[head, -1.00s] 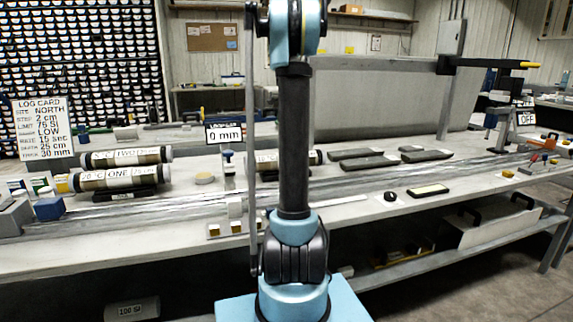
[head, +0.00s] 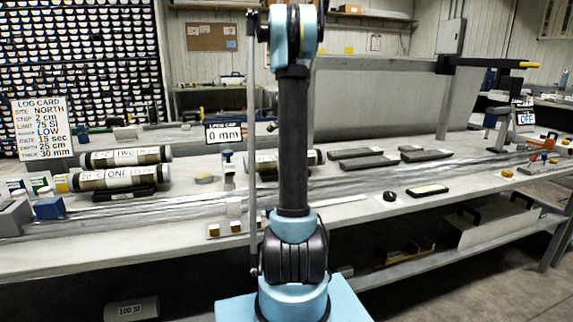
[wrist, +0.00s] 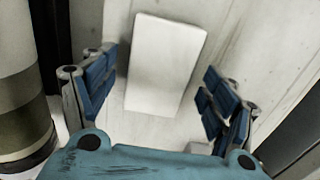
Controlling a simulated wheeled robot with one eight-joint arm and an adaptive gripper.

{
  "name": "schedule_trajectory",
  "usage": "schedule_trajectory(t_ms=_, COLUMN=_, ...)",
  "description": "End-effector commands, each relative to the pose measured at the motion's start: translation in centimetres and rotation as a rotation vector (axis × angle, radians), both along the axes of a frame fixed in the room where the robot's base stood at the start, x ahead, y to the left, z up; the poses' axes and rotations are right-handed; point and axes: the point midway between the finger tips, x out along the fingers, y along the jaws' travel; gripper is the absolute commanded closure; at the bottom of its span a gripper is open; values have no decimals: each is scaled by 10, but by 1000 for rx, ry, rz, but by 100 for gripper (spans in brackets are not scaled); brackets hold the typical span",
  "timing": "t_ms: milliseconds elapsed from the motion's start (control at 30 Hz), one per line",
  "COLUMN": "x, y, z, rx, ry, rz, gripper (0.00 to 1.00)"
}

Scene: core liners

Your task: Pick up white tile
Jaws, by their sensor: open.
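The white tile (wrist: 165,65) is a plain rectangular piece, seen from above in the wrist view. It lies between and a little beyond the two fingers, close to upright in the picture with a slight tilt. My gripper (wrist: 158,82) is open, with one blue-padded finger to the left of the tile and one to the right. A gap shows on both sides, and nothing is held. In the head view my gripper cannot be made out, and I cannot tell which small pale piece on the bench is this tile.
A large banded cylinder (wrist: 20,95) stands close on the left in the wrist view. In the head view, labelled core tubes (head: 118,177) lie on the left of the bench (head: 120,240). Dark grey trays (head: 362,161) and a black-rimmed pad (head: 428,190) lie to the right of my arm.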

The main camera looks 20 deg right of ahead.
Motion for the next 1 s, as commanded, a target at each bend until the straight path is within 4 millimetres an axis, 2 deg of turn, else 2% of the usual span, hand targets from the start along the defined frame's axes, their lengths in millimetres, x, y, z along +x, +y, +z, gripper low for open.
schedule_trajectory(t_ms=267, x=0, y=0, z=-3, rx=0, ry=0, rz=0, gripper=22)
schedule_trajectory(t_ms=500, x=0, y=0, z=-3, rx=0, ry=0, rz=0, gripper=74)
schedule_trajectory(t_ms=833, x=0, y=-1, z=-1, rx=0, ry=0, rz=-2, gripper=75)
schedule_trajectory(t_ms=1000, x=0, y=-1, z=16, rx=0, ry=0, rz=-2, gripper=75)
